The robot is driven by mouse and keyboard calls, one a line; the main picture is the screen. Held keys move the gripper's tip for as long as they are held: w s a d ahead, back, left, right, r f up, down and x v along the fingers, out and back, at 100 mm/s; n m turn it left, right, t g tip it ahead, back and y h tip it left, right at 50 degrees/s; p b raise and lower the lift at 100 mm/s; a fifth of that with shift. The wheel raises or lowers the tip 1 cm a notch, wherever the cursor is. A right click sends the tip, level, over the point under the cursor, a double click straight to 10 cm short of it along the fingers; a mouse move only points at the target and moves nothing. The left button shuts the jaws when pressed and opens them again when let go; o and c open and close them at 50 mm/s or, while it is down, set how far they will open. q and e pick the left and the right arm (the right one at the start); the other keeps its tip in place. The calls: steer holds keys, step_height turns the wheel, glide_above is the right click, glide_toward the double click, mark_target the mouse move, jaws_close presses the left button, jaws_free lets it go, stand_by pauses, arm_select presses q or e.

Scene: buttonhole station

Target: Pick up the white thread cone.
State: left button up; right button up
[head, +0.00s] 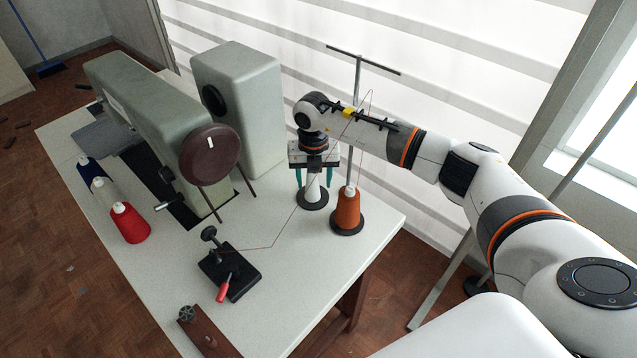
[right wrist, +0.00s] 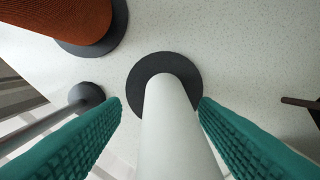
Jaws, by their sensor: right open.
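The white thread cone (head: 313,191) stands upright on a round black base (head: 312,203) on the table. My right gripper (head: 314,178) points down over it, open, with one teal finger on each side. In the right wrist view the cone (right wrist: 172,120) rises between the two fingers of the gripper (right wrist: 160,102), its foot on the dark disc. A gap shows near each fingertip; higher up, I cannot tell contact. The cone's top is hidden by the gripper in the head view. My left gripper is not in view.
An orange cone (head: 347,210) stands close on the right, beside a thin thread-stand pole. The sewing machine (head: 150,130) and a grey-green box (head: 240,105) are to the left. Red (head: 130,223), cream (head: 102,190) and blue cones line the left edge. A black clamp (head: 230,272) sits in front.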

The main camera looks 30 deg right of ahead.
steer(key=shift+s+a+r, duration=0.1)
steer(key=shift+a+r, duration=0.1)
steer(key=shift+a, duration=0.15)
steer(key=shift+c, duration=0.5)
steer(key=shift+a+r, duration=0.1)
steer(key=shift+a, duration=0.05)
steer(key=shift+c, duration=1.4)
steer(key=shift+d, duration=0.2)
steer(key=c, duration=0.6)
steer(key=shift+c, duration=0.2)
step_height(320, 180, up, 12)
steer(key=shift+f, duration=0.25)
